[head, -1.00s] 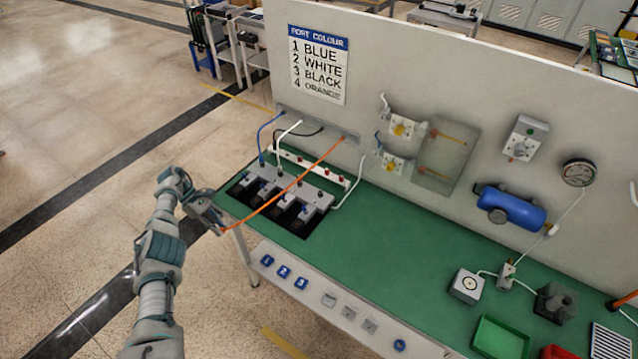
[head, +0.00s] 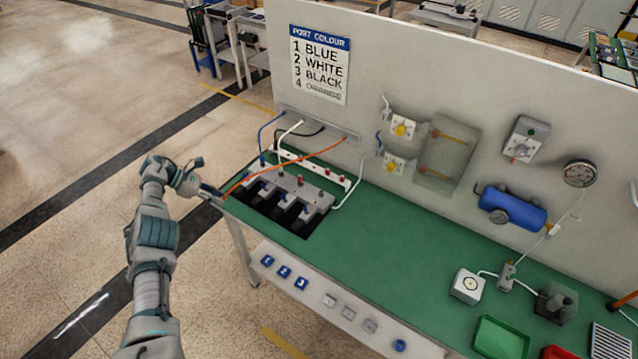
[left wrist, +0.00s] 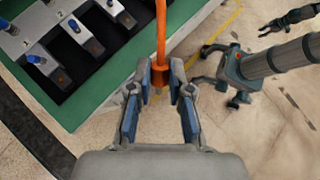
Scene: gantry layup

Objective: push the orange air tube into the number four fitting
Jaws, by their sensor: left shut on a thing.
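The orange air tube (head: 290,164) runs from the port plate on the back panel in an arc to my left gripper (head: 216,195). In the left wrist view the gripper (left wrist: 160,76) is shut on the orange tube (left wrist: 161,35), and a short end pokes out between the fingers. The gripper is just off the bench's left edge, beside and apart from the grey fitting block (head: 296,188). The block also shows in the left wrist view, with blue fittings (left wrist: 73,25). I cannot tell which fitting is number four. My right gripper is not in view.
A sign (head: 319,64) lists port colours, with orange as four. Blue (head: 262,134), white and black tubes arch from the port plate behind the block. The green bench top (head: 370,250) is clear in the middle. A green tray (head: 500,338) stands at the front right.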

